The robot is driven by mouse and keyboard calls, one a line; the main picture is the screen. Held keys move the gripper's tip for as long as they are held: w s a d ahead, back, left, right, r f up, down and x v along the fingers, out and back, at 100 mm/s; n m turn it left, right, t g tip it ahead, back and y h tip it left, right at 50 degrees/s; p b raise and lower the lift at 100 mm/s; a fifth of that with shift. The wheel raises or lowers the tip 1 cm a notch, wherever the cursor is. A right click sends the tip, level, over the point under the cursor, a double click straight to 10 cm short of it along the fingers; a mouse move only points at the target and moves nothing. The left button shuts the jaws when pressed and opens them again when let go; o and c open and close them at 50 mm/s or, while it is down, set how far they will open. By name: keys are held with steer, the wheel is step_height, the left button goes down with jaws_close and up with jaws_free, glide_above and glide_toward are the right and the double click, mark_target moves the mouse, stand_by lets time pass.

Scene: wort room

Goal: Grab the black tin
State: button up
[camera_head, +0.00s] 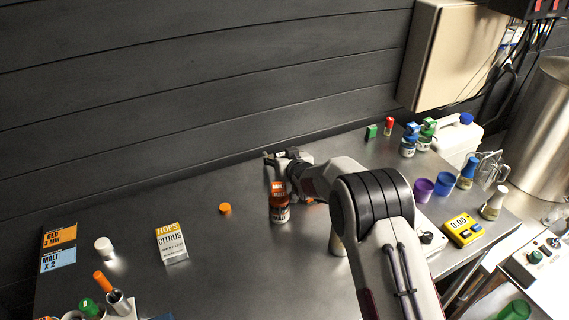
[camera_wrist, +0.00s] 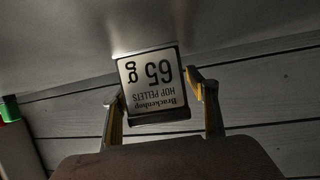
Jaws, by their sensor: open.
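In the wrist view a tin (camera_wrist: 152,83) with black edges and a pale label reading "65 g", "Brackenhop" and "HOP PELLETS" appears upside down against the bench surface. My gripper (camera_wrist: 154,90) is open, one finger on either side of the tin's lower part in the picture. I cannot tell whether either finger touches it. In the head view my gripper (camera_head: 281,161) is low near the back edge of the bench, by the dark wall. The tin is not clearly seen there, as my gripper and wrist cover that spot.
An orange-capped bottle (camera_head: 280,204) stands just in front of my wrist. An orange cap (camera_head: 225,208) and a hops carton (camera_head: 171,242) are to the left. Small jars (camera_head: 409,143), a purple cup (camera_head: 423,188) and a yellow timer (camera_head: 462,228) are right.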

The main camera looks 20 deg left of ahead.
steer(key=c, duration=1.3)
steer(key=shift+r, duration=0.15)
step_height(320, 180, up, 10)
stand_by(0.4)
